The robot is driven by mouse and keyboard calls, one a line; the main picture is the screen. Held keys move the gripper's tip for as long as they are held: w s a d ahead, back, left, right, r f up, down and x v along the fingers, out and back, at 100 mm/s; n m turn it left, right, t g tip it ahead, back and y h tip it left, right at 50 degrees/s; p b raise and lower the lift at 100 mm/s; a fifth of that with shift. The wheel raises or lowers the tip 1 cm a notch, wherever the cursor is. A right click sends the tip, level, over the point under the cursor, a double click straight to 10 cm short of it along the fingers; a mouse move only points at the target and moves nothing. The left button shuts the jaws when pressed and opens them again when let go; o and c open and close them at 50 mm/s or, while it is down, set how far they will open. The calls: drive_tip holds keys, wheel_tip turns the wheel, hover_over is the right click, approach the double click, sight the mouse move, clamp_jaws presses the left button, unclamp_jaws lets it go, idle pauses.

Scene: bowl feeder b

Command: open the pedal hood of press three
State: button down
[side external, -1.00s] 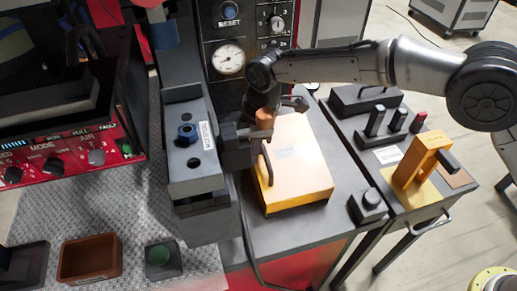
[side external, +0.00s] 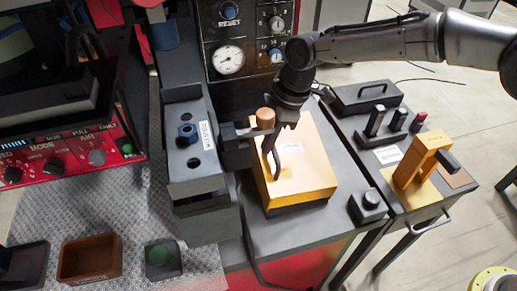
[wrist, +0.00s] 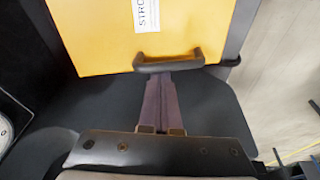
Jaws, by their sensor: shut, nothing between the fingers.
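The pedal hood is a yellow-orange box (side external: 305,165) with a pale label, on the dark bench beside the press column. A dark strip shows under its near edge. Its dark bar handle (side external: 276,163) is on the left side. In the wrist view the hood (wrist: 100,30) is at the top, with the handle (wrist: 170,63) along its near edge. My gripper (side external: 270,147) reaches down at the handle; its fingers (wrist: 163,78) are shut with nothing between them. The fingertips meet or pass under the handle bar; contact cannot be told for sure.
The press column (side external: 193,150) is to the left. A small black button box (side external: 368,206) and a yellow bracket (side external: 410,170) are to the right. The bench front (side external: 290,235) is clear.

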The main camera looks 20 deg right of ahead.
drive_tip(key=d+r+y, duration=0.5)
drive_tip(key=d+y, duration=0.1)
drive_tip(key=d, duration=0.5)
drive_tip(key=d+f+y, duration=0.4)
drive_tip(key=d+y, duration=0.2)
drive_tip(key=d, duration=0.9)
drive_tip(key=shift+m, duration=0.3)
drive_tip(key=shift+f, duration=0.1)
